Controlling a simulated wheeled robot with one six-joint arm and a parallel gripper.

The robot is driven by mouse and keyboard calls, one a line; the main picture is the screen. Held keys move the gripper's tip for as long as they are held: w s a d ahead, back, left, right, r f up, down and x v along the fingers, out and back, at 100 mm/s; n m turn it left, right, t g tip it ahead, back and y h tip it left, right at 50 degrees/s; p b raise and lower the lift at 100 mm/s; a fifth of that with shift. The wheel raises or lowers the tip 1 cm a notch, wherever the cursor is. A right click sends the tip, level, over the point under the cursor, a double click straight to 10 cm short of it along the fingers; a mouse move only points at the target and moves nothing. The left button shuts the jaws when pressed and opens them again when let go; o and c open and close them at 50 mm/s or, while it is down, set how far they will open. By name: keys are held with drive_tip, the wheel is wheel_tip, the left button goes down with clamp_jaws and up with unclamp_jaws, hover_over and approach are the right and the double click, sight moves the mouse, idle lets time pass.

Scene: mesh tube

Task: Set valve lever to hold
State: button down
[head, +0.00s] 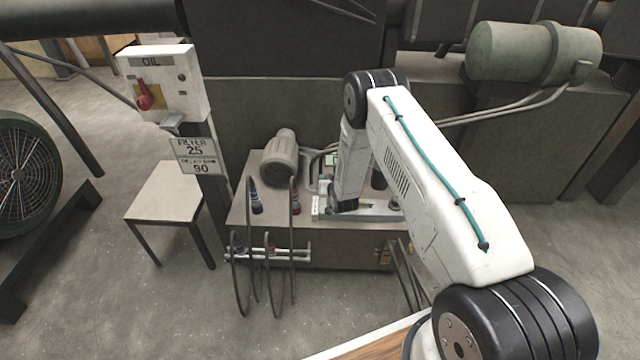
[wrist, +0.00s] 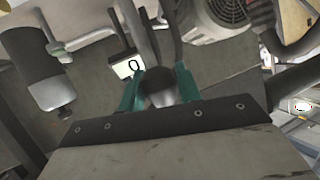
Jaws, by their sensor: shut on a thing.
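In the wrist view my gripper (wrist: 159,88) has its two teal fingers on either side of a dark rounded knob (wrist: 160,76), which looks like the end of the valve lever, and is shut on it. A grey bar runs away from the knob between the fingers. A small display (wrist: 127,66) reading 0 sits just left of the fingers; it also shows in the head view (head: 330,160). In the head view my arm reaches down over the metal bench (head: 240,212), and the fingertips cannot be made out. No hold marking is readable.
A grey motor (head: 281,157) stands left of my wrist, close by; it also shows in the wrist view (wrist: 212,15). Hoses (head: 293,240) hang at the bench front. An oil panel (head: 165,85) with a red knob and a small table (head: 170,192) stand left.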

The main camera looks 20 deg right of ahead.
drive_tip(key=shift+w+r, duration=0.2)
drive_tip(key=shift+w, duration=0.05)
drive_tip(key=c, duration=1)
unclamp_jaws()
drive_tip(key=shift+a, duration=0.1)
drive_tip(key=shift+f, duration=0.1)
drive_tip(key=shift+s, duration=0.1)
drive_tip(key=shift+s, duration=0.1)
drive_tip(key=v, duration=0.7)
drive_tip(key=shift+s, duration=0.25)
